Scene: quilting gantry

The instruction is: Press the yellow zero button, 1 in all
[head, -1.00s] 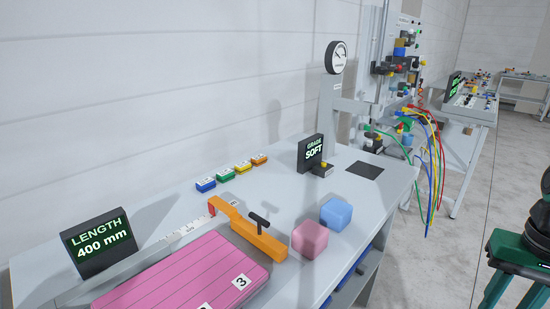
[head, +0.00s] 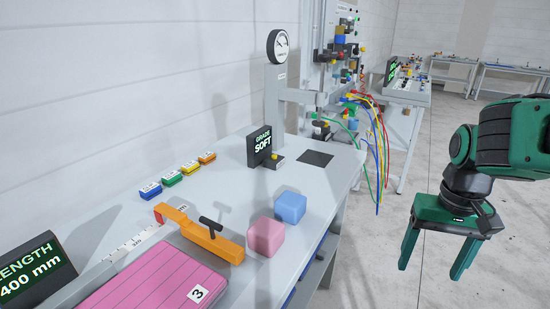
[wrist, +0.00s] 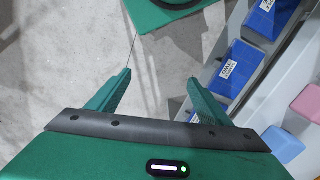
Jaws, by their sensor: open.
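A small yellow button (head: 275,157) sits on a dark box beside the GRADE SOFT display (head: 259,146) on the bench. No lettering on the button is readable, so I cannot tell if it is the zero button. My gripper (head: 431,272) is open and empty, hanging fingers down over the floor to the right of the bench, well apart from the button. Its two green fingers also show spread in the wrist view (wrist: 158,78), where the button is not in view.
The bench top holds a pink cube (head: 265,237), a blue cube (head: 290,207), an orange slide (head: 201,236), a pink slab (head: 150,283) and several small coloured blocks. Blue bins (wrist: 235,70) sit under the bench edge. A dial stand and hanging coloured hoses (head: 378,155) stand behind. Floor at right is open.

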